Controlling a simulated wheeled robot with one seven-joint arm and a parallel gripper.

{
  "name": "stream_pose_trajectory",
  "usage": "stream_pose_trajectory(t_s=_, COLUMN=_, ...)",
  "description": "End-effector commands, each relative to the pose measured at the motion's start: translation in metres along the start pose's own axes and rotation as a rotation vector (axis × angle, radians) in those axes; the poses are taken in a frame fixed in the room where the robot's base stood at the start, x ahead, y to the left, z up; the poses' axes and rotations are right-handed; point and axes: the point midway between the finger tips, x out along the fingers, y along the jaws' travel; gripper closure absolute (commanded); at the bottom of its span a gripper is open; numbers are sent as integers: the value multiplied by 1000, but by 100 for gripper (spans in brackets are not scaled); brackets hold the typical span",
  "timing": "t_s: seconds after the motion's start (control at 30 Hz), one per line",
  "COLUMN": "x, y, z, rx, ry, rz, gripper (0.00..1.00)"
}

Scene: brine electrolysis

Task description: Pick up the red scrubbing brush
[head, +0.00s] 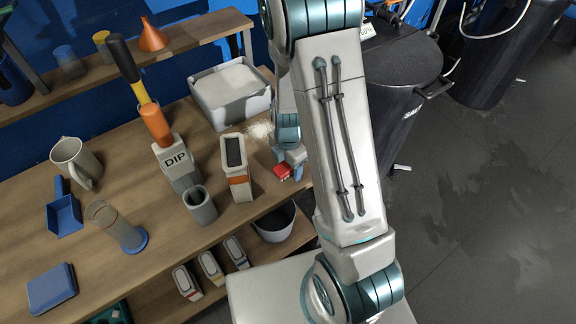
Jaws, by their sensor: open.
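The red scrubbing brush (283,172) is a small red block near the right end of the wooden workbench. Only part of it shows, because my gripper covers the rest. My gripper (290,172) is at the brush, pointing down, with its blue fingers open. The fingers are close beside the brush; I cannot tell whether they touch it or are fully around it.
Left of the brush stands a grey handheld device (236,168). Behind is a white tray of powder (230,92), with powder spilled nearby. A DIP holder (176,160), grey cup (200,207) and jug (75,160) stand farther left. A black drum (393,130) is to the right.

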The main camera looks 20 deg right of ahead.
Motion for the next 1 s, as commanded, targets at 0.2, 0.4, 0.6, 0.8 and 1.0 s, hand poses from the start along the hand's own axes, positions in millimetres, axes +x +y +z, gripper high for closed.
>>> stream_pose_trajectory(t_s=0.2, x=1, y=0, z=0, rx=0, ry=0, rz=1, gripper=35)
stream_pose_trajectory(t_s=0.4, x=1, y=0, z=0, rx=-1, ry=0, rz=1, gripper=76)
stream_pose_trajectory(t_s=0.6, x=1, y=0, z=0, rx=-1, ry=0, rz=1, gripper=84)
stream_pose_trajectory(t_s=0.8, x=-3, y=1, z=0, rx=-1, ry=-1, rz=3, gripper=84)
stream_pose_trajectory(t_s=1.0, x=-28, y=1, z=0, rx=-3, ry=-3, rz=6, gripper=84)
